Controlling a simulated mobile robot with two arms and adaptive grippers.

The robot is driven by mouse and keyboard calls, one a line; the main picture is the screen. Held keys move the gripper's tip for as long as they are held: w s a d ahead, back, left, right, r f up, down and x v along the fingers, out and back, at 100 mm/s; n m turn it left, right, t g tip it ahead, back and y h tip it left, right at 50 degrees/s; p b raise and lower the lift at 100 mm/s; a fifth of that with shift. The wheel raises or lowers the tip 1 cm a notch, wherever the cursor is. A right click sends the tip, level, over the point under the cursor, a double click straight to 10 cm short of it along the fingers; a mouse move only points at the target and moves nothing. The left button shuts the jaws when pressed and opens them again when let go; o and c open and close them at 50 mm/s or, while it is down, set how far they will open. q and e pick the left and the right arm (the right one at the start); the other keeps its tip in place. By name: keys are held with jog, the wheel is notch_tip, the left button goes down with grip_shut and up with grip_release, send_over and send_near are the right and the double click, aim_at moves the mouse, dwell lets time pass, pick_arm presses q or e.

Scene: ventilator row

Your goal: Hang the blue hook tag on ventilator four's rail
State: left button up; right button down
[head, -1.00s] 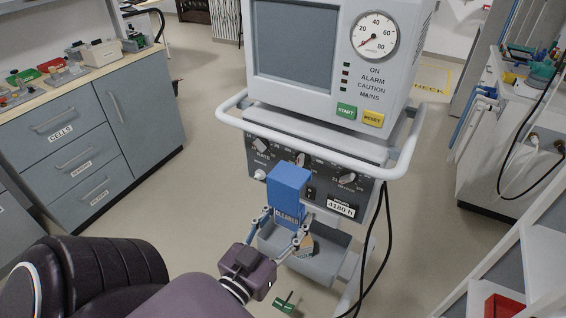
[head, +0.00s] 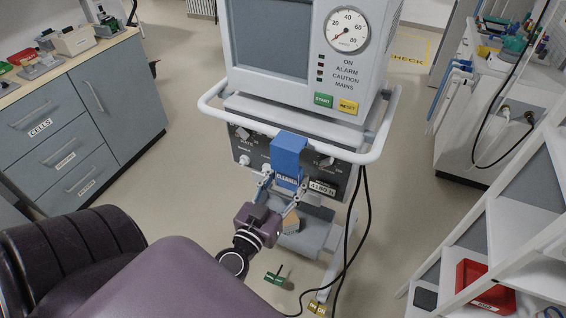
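The blue hook tag (head: 289,152) is a blue block with a white-lettered lower face. It is upright in front of the ventilator's (head: 295,75) knob panel. My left gripper (head: 281,189) has its fingers on both sides of the tag's lower part and is shut on it. The tag's top meets the lower edge of the white rail (head: 245,122) in the picture; I cannot tell whether they touch, and no hook is clearly visible. My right gripper is not in view.
A green tag (head: 279,279) and a yellow tag (head: 318,308) lie low near the floor. Black cables (head: 362,230) hang at the ventilator's right. A white shelf (head: 505,215) with a red bin (head: 484,285) stands right, drawers (head: 75,125) left. Open floor lies between.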

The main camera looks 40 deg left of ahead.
pick_arm(q)
jog(key=shift+w+a+f, duration=0.2)
jog(key=shift+w+f, duration=0.05)
jog(key=shift+w, duration=0.6)
jog(key=shift+w+a+f, duration=0.15)
jog(key=shift+w+f, duration=0.15)
jog(key=shift+w, duration=0.6)
jog(key=shift+w+a+f, duration=0.2)
jog(key=shift+w+f, duration=0.05)
jog(key=shift+w, duration=0.6)
jog(key=o, duration=1.3)
jog(key=shift+c, duration=0.2)
jog(key=shift+s, duration=0.1)
jog(key=s+d, duration=0.2)
jog(key=s, duration=0.9)
jog(key=shift+s+d, duration=0.2)
jog(key=shift+s, duration=0.15)
